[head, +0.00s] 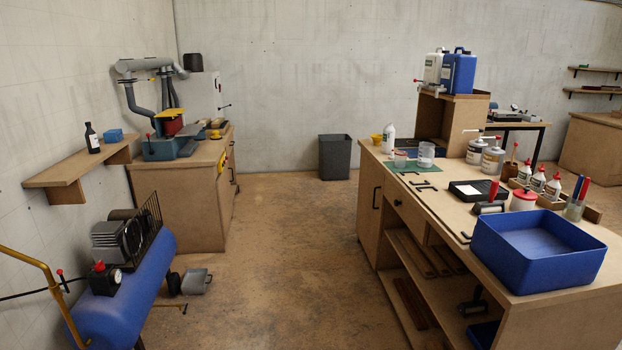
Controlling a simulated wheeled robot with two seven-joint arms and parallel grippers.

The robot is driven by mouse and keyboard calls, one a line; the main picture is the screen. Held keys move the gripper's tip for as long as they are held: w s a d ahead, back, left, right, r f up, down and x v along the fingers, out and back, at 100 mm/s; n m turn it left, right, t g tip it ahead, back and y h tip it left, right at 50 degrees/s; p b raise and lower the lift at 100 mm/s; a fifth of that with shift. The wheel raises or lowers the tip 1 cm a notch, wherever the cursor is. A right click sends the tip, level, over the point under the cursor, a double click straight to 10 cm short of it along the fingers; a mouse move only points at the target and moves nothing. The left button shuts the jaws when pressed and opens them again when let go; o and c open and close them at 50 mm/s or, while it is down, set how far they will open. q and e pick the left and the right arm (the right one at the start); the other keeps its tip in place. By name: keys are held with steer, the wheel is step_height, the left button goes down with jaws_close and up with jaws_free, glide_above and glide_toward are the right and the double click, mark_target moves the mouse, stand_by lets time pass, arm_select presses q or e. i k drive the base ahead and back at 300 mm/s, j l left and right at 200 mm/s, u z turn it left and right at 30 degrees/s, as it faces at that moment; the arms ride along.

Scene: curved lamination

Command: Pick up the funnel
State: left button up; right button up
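A small yellow object (377,139) stands at the far left corner of the wooden workbench (455,205), beside a white bottle (390,138). It may be the funnel, but it is too small to tell for sure. No other thing in view is clearly a funnel. Neither of my grippers is in the head view.
A blue tray (540,275) sits on the bench's near end. Bottles, jars and a black tray (476,190) crowd its top. A blue compressor (130,280) stands at left, a dark bin (335,157) at the back wall. The floor (285,260) between is mostly clear.

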mark_target(376, 140)
steer(key=i, duration=2.25)
steer(key=i+z, duration=0.1)
steer(key=i, duration=0.5)
steer(key=i+j+z, duration=0.1)
steer(key=i, duration=0.5)
steer(key=i+j+z, duration=0.1)
steer(key=i, duration=0.45)
steer(key=i+j+z, duration=0.1)
steer(key=i, duration=0.5)
steer(key=j, duration=0.1)
